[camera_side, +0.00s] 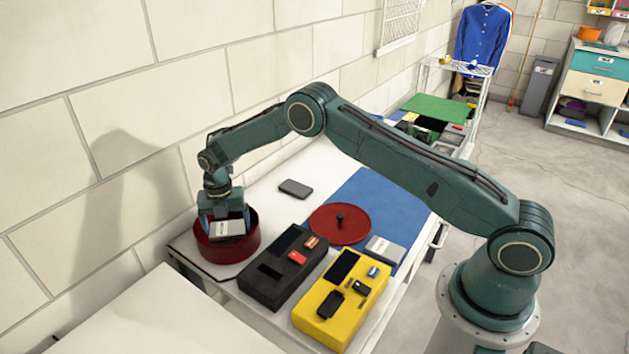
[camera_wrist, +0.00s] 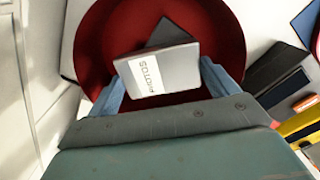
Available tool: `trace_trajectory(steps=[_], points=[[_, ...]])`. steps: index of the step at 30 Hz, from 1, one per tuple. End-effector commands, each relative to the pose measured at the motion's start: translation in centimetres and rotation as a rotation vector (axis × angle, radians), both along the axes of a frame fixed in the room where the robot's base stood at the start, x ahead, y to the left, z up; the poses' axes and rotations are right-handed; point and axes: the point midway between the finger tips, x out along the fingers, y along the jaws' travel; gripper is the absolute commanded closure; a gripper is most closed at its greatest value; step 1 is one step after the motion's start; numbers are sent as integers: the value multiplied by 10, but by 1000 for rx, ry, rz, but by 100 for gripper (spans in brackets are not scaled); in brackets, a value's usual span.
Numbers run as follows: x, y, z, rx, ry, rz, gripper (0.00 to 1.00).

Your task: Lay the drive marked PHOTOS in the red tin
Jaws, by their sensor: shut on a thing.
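The drive marked PHOTOS (camera_wrist: 180,68) is a flat grey slab with a white label, and the side view also shows it (camera_side: 227,229). My gripper (camera_wrist: 163,84) has its two blue fingers shut on the drive's two sides. The round red tin (camera_side: 226,252) stands open at the table's left end, and its red inside fills the upper wrist view (camera_wrist: 227,38). The drive is over or within the tin's mouth; I cannot tell whether it touches the floor. A dark flat shape (camera_wrist: 169,33) shows in the tin behind the drive; I cannot tell what it is.
A red lid with a black knob (camera_side: 333,229) lies on the blue mat (camera_side: 385,203). A dark drive (camera_side: 295,188) lies behind the tin, and a grey drive (camera_side: 386,250) beside the lid. Black (camera_side: 268,293) and yellow (camera_side: 312,323) boxes stand right of the tin.

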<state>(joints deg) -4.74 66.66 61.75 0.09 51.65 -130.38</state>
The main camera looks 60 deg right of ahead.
Motion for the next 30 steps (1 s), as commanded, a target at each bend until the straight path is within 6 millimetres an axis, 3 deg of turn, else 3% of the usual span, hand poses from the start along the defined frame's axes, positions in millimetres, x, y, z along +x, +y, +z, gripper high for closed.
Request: trace_trajectory(steps=[27,28,30], points=[[0,0,-11,0,-1,0,42],[0,0,-12,0,0,0,10],[0,0,-11,0,0,0,0]])
